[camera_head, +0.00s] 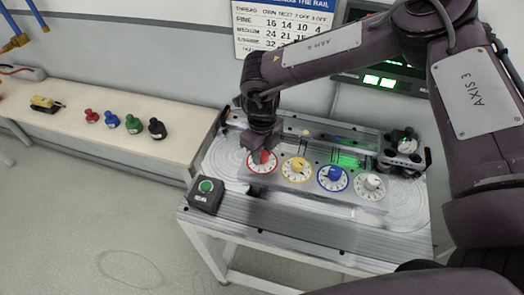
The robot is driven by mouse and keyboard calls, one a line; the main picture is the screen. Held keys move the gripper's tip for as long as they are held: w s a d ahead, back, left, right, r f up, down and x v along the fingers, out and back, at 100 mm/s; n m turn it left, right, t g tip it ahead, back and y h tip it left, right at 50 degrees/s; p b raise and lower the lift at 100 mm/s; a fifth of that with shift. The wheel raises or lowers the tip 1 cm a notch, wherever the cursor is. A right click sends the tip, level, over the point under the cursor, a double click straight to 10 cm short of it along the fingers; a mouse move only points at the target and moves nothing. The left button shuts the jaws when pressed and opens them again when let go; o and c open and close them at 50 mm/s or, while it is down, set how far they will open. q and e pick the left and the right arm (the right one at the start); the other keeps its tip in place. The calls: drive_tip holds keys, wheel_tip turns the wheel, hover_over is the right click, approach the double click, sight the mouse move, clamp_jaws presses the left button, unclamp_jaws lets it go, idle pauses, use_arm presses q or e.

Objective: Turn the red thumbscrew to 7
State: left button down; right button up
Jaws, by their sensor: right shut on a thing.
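The red thumbscrew (264,157) stands in the middle of a white dial with a red rim (262,168), the leftmost of the dials on the grey metal table. My right gripper (261,151) points down over it and is shut on its top. The numbers on the red dial are too small to read, and the gripper partly covers the dial, so its setting cannot be told. My left gripper is not in view.
Yellow (297,164), blue (335,173) and white (373,182) thumbscrews stand on dials to the right. A black box with a green button (206,186) sits at the table's left front. Several coloured knobs stand on a side bench (60,125). A chart (282,27) hangs behind.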

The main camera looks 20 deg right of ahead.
sight(262, 153)
drive_tip(key=shift+m, duration=0.4)
drive_tip(key=shift+m+p, duration=0.35)
drive_tip(key=shift+m, duration=2.05)
drive_tip(key=shift+w, duration=0.1)
drive_tip(key=o, duration=1)
drive_tip(key=shift+c, duration=0.2)
wheel_tip(262, 153, up, 8)
drive_tip(key=shift+f+b, duration=0.1)
drive_tip(key=shift+b, duration=0.95)
